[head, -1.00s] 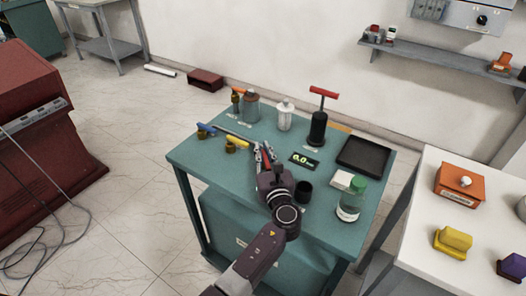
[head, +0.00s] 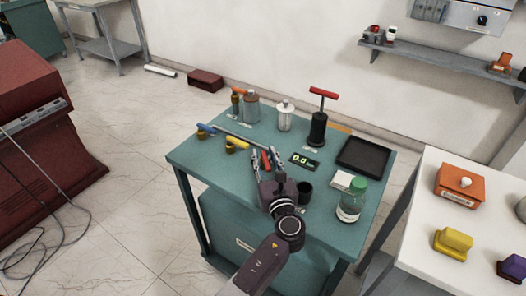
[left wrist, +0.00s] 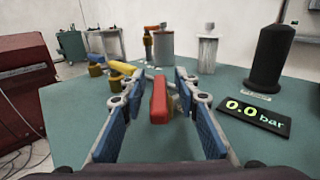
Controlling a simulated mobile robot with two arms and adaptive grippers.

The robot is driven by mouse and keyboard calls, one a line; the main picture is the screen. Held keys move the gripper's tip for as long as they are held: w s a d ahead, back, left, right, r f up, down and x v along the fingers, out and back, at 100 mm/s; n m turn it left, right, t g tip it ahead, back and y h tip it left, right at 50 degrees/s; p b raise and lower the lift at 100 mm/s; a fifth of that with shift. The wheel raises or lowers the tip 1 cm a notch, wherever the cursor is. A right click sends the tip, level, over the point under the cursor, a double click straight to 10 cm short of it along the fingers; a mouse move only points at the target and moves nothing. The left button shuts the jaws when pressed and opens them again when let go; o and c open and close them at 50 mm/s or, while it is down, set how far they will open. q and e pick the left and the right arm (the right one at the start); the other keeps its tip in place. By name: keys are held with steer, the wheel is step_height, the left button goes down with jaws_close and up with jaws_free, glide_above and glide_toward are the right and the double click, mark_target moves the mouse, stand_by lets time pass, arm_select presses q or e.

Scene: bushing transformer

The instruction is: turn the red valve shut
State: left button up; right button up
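The red valve's handle (left wrist: 159,100) stands between the two fingers of my left gripper (left wrist: 156,92) in the left wrist view, with a gap on each side. In the head view the red handle (head: 266,161) shows as a small strip between the fingers. My left gripper (head: 266,165) is open there, low over the teal table. The valve's body is mostly hidden by the gripper. My right gripper is in neither view.
On the teal table (head: 205,168), valves with a blue handle (head: 206,128) and a yellow handle (head: 237,143) stand left of the gripper. A "0.0 bar" display (head: 304,160), a black pump (head: 317,128), a black tray (head: 363,155) and a green-capped bottle (head: 351,201) stand to its right.

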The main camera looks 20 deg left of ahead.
mark_target(270, 170)
arm_select(q)
steer(key=v, duration=0.9)
steer(key=shift+s+d, duration=0.15)
steer(key=shift+s, duration=0.05)
